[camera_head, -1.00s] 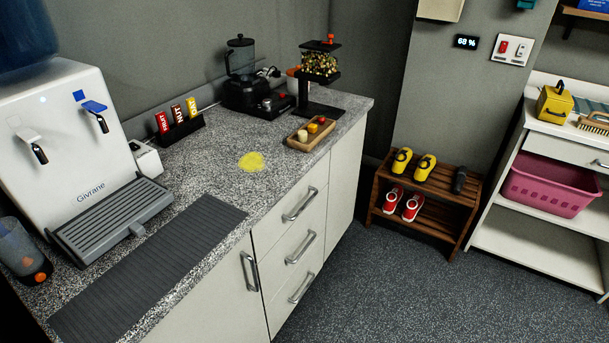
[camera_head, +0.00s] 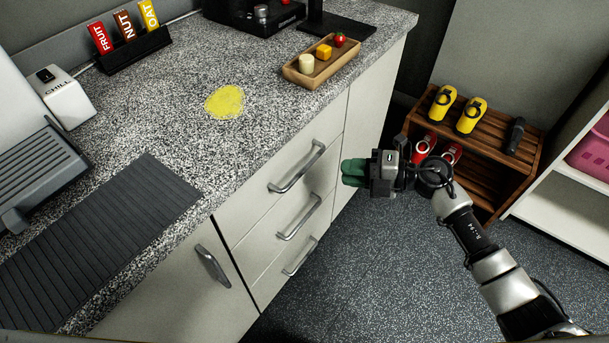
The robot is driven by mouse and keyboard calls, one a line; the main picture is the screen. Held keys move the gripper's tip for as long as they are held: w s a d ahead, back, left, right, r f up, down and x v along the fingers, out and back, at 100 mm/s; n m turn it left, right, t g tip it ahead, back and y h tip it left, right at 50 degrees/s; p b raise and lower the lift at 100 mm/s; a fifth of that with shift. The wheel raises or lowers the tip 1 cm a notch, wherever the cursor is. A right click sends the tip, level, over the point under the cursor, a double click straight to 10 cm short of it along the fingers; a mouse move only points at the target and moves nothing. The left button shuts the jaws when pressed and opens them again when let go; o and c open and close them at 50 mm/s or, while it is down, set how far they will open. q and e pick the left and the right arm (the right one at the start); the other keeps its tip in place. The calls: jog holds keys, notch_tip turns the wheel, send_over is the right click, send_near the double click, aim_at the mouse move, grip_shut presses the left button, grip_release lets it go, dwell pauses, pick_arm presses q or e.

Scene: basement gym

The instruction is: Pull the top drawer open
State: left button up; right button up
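The top drawer (camera_head: 262,192) is in the cabinet under the speckled counter and is shut, its front flush with the drawers below. Its silver bar handle (camera_head: 297,167) faces the open floor. My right gripper (camera_head: 348,172) reaches in from the right, with its green-tipped fingers pointing left toward the handle. It is apart from the handle, a short way to its right. From this side-on angle I cannot tell whether its fingers are parted. My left gripper is not in view.
Two lower drawers with handles (camera_head: 300,217) and a cupboard door handle (camera_head: 212,266) are below and left. On the counter (camera_head: 170,135) are a wooden tray (camera_head: 300,76), a yellow patch (camera_head: 225,102) and a bar rack (camera_head: 135,52). A shoe rack (camera_head: 490,185) stands behind my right arm.

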aim_at(305, 167)
jog(key=x, duration=1)
jog(key=shift+w+a+f, duration=0.1)
jog(key=shift+w+a, duration=0.05)
jog(key=shift+a, duration=0.1)
grip_shut()
